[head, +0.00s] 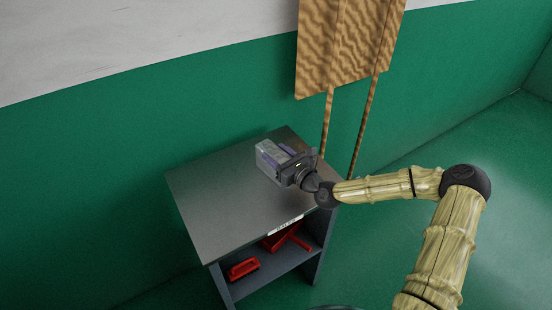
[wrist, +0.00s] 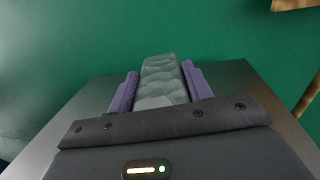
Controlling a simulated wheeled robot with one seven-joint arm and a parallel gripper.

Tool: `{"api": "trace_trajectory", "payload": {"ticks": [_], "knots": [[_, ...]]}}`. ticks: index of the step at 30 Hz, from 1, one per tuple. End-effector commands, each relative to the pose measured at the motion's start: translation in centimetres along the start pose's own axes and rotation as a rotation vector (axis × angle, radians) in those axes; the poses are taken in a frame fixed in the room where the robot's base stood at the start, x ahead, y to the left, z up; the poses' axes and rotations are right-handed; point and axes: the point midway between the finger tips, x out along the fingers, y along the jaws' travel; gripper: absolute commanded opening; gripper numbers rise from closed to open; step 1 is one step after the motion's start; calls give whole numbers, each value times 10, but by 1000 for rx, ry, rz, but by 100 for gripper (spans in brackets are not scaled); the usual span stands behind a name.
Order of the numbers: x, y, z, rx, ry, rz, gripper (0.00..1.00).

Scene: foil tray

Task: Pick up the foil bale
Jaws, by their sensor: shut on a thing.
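The foil bale (wrist: 163,82) is a pale grey-green block with a crinkled surface. In the wrist view it lies between the two purple fingers of my gripper (wrist: 162,92), one finger against each long side. In the head view the bale (head: 267,160) is a grey block at the far end of my gripper (head: 284,160), over the back right part of the grey tabletop (head: 215,205). My gripper is shut on the bale. I cannot tell whether the bale touches the tabletop or is held just above it. Its near end is hidden behind the gripper body.
A shelf under the tabletop holds a red brush-like item (head: 243,268) and a red dustpan-like item (head: 290,238). A brown patterned board (head: 345,40) on two legs stands behind the table by the green wall. The left and front of the tabletop are clear.

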Motion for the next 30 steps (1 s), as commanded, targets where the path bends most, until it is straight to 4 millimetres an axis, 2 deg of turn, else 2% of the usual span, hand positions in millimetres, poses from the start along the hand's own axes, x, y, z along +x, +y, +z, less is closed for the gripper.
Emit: {"api": "trace_trajectory", "payload": {"ticks": [5, 12, 18, 30], "knots": [[0, 0, 19, -3, -5, -1, 19], [0, -1, 65, -3, -4, -1, 19], [0, 0, 95, -3, -3, -1, 19], [0, 0, 100, -1, -2, 0, 19]]}}
